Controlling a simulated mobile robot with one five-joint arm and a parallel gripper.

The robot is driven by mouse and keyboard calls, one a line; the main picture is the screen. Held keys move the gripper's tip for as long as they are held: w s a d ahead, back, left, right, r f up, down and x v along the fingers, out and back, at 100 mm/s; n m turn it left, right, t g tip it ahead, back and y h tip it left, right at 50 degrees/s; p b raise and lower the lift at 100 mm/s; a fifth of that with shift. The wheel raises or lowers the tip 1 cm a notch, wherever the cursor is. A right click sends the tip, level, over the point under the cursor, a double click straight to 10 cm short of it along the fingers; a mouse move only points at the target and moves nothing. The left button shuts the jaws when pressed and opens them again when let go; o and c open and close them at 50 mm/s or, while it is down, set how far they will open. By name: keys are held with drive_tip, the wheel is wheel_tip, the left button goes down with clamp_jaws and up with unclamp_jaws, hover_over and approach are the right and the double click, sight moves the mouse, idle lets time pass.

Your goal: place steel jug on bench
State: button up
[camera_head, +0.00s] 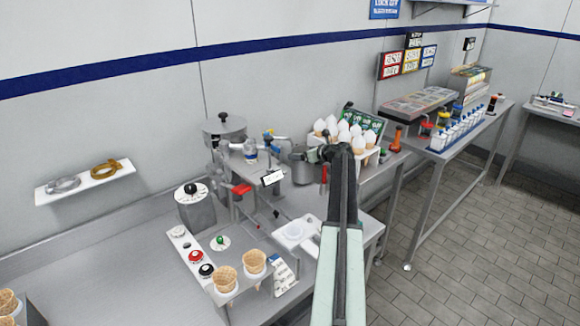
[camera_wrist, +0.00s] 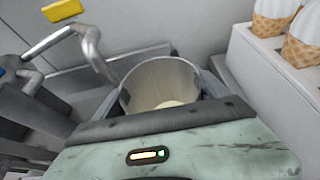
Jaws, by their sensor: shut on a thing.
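The steel jug (camera_head: 301,168) is a grey metal cylinder left of my gripper (camera_head: 322,155) in the head view. In the wrist view the jug (camera_wrist: 162,76) is upright or nearly so, its open mouth toward the camera, with a pale patch at its bottom. My gripper (camera_wrist: 163,98) is shut on the jug, with a dark finger on each side. The grey metal bench (camera_head: 110,238) runs along the wall; its right part is near the jug. I cannot tell whether the jug's base touches the bench.
A white rack of wrapped cones (camera_head: 345,138) stands close to the right of the jug. A machine with a red-handled lever (camera_head: 241,189) stands to the left. Cones in a holder (camera_head: 225,279) and a white scoop tray (camera_head: 293,231) are nearer. Bare bench lies at far left.

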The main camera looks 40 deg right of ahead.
drive_tip(key=a, duration=0.1)
drive_tip(key=w+a+b, duration=0.1)
drive_tip(key=a, duration=0.1)
drive_tip(key=a+f, duration=0.1)
drive_tip(key=a, duration=0.1)
drive_tip(key=shift+w+a, duration=0.1)
drive_tip(key=shift+w, duration=0.05)
drive_tip(key=shift+a, duration=0.1)
drive_tip(key=shift+f+b, duration=0.1)
drive_tip(key=shift+b, duration=0.2)
drive_tip(key=o, duration=2)
drive_tip(key=shift+c, duration=0.2)
